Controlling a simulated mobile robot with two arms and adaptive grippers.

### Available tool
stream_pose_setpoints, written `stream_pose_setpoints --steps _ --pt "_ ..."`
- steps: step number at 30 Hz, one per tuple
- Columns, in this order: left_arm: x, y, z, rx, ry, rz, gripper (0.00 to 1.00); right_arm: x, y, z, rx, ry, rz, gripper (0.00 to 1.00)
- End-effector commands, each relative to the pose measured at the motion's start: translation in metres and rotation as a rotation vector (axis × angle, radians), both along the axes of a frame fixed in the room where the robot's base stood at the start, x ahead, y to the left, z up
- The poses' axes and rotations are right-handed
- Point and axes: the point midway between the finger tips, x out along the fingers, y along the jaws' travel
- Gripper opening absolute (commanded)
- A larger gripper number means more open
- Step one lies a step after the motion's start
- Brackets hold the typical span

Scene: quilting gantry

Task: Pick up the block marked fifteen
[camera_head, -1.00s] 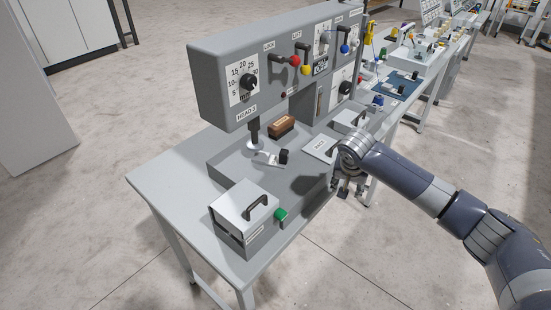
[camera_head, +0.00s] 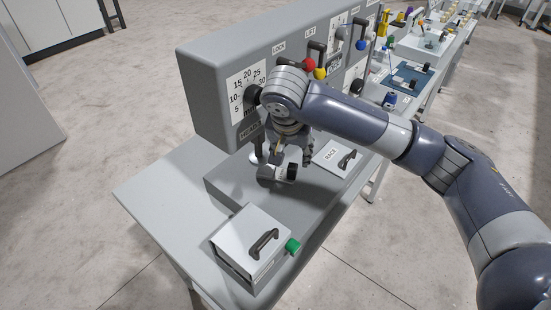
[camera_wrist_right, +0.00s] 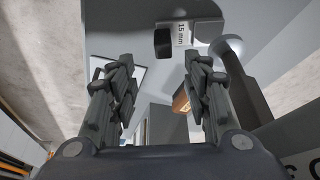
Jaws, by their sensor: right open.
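The block marked fifteen (camera_wrist_right: 182,34) shows in the right wrist view at the top, with a "15 mm" label and a black end beside it. In the head view the block (camera_head: 268,174) lies on the grey bench, partly covered by my right gripper (camera_head: 292,153), which hangs just above and behind it. In the right wrist view the right gripper (camera_wrist_right: 157,75) has its two fingers spread, with nothing between them. The block is beyond the fingertips, apart from them. My left gripper is not in view.
A grey control panel (camera_head: 213,82) with a dial and levers stands close behind my right arm. A round-footed post (camera_wrist_right: 228,48) is close to the block. A lidded box (camera_head: 232,242) with a green button (camera_head: 293,246) stands in front. The rack lid (camera_head: 328,160) is right.

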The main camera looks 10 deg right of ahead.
Motion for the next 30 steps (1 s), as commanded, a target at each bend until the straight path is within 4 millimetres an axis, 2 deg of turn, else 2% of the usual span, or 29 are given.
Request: stream_pose_setpoints --steps 2,5,12,15,20,27,30 --pt "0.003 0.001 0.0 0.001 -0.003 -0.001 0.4 -0.002 0.008 0.001 0.004 0.0 0.013 0.45" --pt "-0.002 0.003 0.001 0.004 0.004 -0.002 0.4 -0.001 0.01 -0.002 0.004 0.001 0.017 0.45" --pt "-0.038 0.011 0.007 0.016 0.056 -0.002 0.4 0.01 0.004 -0.034 0.004 0.003 0.017 0.45" --pt "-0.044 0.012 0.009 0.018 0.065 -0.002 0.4 0.015 0.002 -0.045 0.005 0.0 0.017 0.45" --pt "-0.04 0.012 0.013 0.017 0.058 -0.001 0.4 0.017 -0.001 -0.054 0.005 0.001 0.018 0.45" --pt "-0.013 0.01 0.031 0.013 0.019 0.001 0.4 0.023 -0.011 -0.083 0.003 0.001 0.017 0.45" --pt "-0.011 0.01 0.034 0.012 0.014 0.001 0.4 0.027 -0.013 -0.094 0.004 0.0 0.019 0.45"
